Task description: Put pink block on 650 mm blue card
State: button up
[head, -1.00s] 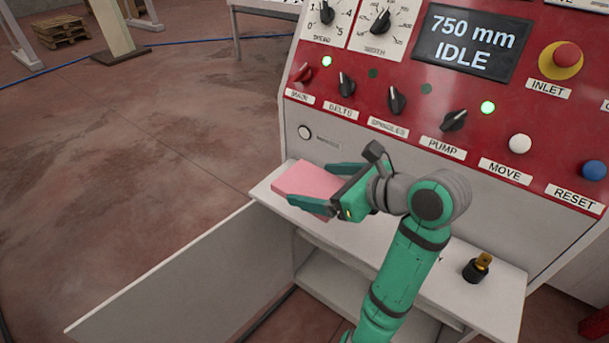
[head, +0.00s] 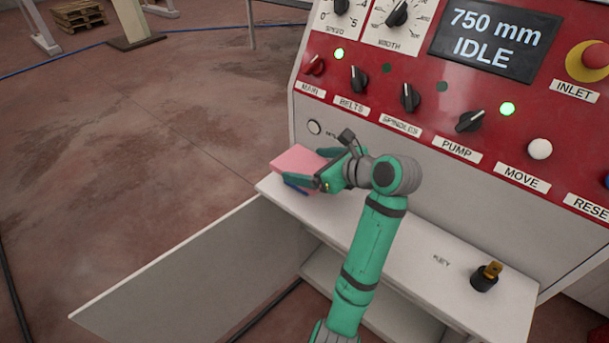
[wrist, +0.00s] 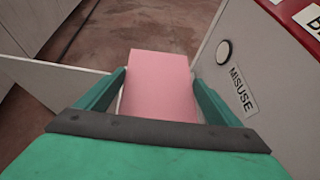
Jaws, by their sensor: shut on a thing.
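The pink block (head: 297,161) is between the fingers of my gripper (head: 307,169), over the left end of the white shelf below the red control panel. In the wrist view the pink block (wrist: 158,85) sits between both green fingers of my gripper (wrist: 160,92), which is shut on it. I cannot tell whether the block touches the shelf or is a little above it.
The white shelf (head: 400,240) is clear in the middle; a black key switch with a brass key (head: 486,276) stands at its right. The red panel (head: 440,110) with knobs and a "750 mm IDLE" display (head: 488,38) rises behind. An open white door (head: 190,265) juts out left.

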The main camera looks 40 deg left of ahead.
aim_at(304, 167)
jog(key=a+f, duration=0.1)
jog(key=w+a+f, duration=0.1)
jog(key=f, duration=0.1)
jog(key=shift+w+a, duration=0.1)
jog(key=shift+a, duration=0.1)
notch_tip(304, 167, down, 3)
jog(key=shift+w+f, duration=0.1)
jog(key=shift+f, duration=0.05)
jog(key=shift+a, duration=0.1)
jog(key=shift+f, duration=0.1)
jog(key=o, duration=1.4)
